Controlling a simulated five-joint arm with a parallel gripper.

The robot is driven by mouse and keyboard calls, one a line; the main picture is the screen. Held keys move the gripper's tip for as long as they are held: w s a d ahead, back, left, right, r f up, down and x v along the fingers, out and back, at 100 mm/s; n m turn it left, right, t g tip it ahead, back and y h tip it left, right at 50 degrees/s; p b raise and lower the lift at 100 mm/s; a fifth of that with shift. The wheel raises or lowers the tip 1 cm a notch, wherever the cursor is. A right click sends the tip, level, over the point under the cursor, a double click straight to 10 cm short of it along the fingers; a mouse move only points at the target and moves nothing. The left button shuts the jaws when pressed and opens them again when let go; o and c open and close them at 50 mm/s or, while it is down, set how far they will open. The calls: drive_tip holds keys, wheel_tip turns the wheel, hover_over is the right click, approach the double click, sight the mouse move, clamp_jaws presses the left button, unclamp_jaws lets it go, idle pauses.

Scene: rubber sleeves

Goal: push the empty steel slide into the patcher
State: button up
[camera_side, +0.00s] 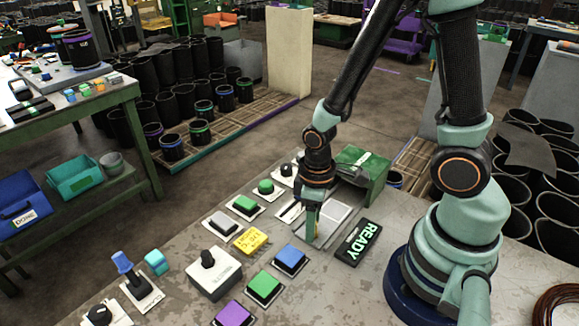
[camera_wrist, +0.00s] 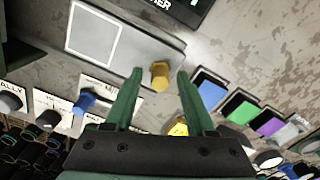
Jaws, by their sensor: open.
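The steel slide (camera_side: 338,213) is a flat grey plate sticking out of the green patcher (camera_side: 364,168) on the bench. In the wrist view the slide (camera_wrist: 146,52) bears a pale, white-edged square with nothing on it. A yellow knob (camera_wrist: 160,77) stands at the slide's near end. My gripper (camera_side: 312,238) points down at that end of the slide. In the wrist view my gripper (camera_wrist: 160,72) is open, with the knob between its two green fingertips and a gap visible on each side. Contact with the knob cannot be told.
A dark READY sign (camera_side: 357,242) lies right of the slide. Buttons and switches surround it, including a green button (camera_side: 264,286), a blue button (camera_side: 290,258), a yellow block (camera_side: 251,240) and a white switch box (camera_side: 212,274). Bare bench shows in front of the sign.

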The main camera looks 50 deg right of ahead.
drive_tip(key=shift+f, duration=0.1)
clamp_jaws()
idle(1.5)
